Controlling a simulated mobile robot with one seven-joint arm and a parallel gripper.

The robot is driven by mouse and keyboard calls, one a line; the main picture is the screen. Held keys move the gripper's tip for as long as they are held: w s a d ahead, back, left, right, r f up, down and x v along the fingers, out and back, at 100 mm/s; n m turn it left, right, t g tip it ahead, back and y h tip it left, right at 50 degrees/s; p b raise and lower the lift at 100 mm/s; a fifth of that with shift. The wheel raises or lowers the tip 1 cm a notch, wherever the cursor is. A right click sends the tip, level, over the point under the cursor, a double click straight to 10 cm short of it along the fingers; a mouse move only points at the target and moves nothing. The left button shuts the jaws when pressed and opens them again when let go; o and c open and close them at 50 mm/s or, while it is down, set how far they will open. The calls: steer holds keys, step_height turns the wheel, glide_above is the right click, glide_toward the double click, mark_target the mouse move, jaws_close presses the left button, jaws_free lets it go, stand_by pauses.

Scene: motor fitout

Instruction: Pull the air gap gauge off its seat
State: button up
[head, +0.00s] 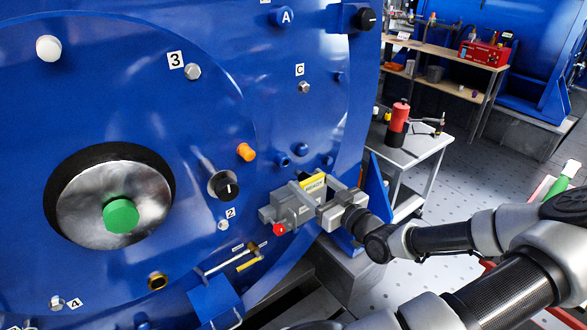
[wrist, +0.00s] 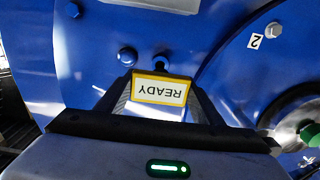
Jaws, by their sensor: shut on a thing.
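A part with a yellow-framed READY label (head: 313,184), which I take to be the air gap gauge, is at my gripper (head: 304,196), in front of the blue motor face (head: 215,110). In the wrist view the READY label (wrist: 160,89) appears upside down, between the two fingers of my gripper (wrist: 161,98). The fingers are shut on this part. Its seat and its far end are hidden behind the label and the fingers, so I cannot tell whether it is still seated.
Close by are two blue knobs (head: 283,160), a black knob (head: 224,186), an orange cap (head: 246,152) and a red knob (head: 279,229). A green-centred hub (head: 122,214) is at left. A small table (head: 413,150) with a red-and-black cylinder (head: 398,123) stands behind the arm.

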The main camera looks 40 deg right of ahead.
steer(key=s+a+p, duration=0.2)
steer(key=s+p, duration=0.2)
steer(key=s, duration=1.6)
steer(key=shift+s+a, duration=0.15)
steer(key=shift+s, duration=0.1)
stand_by(0.5)
